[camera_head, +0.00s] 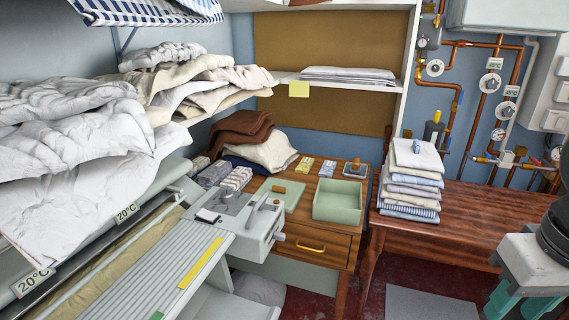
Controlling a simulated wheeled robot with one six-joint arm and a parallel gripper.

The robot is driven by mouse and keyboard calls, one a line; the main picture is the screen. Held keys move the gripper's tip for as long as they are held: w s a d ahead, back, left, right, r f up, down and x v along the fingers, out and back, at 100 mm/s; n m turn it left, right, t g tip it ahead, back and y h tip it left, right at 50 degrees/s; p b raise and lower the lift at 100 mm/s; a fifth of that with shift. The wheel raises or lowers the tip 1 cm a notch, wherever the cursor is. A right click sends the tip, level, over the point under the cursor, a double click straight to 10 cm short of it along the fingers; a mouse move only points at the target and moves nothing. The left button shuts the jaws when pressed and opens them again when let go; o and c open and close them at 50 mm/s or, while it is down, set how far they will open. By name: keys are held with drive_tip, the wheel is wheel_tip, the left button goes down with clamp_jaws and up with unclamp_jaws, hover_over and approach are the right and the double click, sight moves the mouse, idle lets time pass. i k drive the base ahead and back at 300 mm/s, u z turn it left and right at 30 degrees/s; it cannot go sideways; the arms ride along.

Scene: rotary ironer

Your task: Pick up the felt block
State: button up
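A small grey-blue block with a brown piece on top (355,169) lies at the back right of the wooden cabinet top. It looks most like the felt block, but it is too small to be sure. It stands clear of the open pale green box (338,202) in front of it. Part of my arm shows at the lower right edge, with pale and teal parts near its end. My gripper's fingertips cannot be made out there, so its opening does not show. The arm is well apart from the block, to its right and nearer the camera.
A green lid (279,194) lies on the cabinet (314,235). The ironer (190,250) fills the lower left. A folded stack (408,188) sits on the red-brown bench (470,212). Copper pipes line the right wall.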

sight(354, 169)
drive_tip(key=z, duration=0.35)
drive_tip(key=i, duration=1.8)
drive_tip(key=u, duration=0.6)
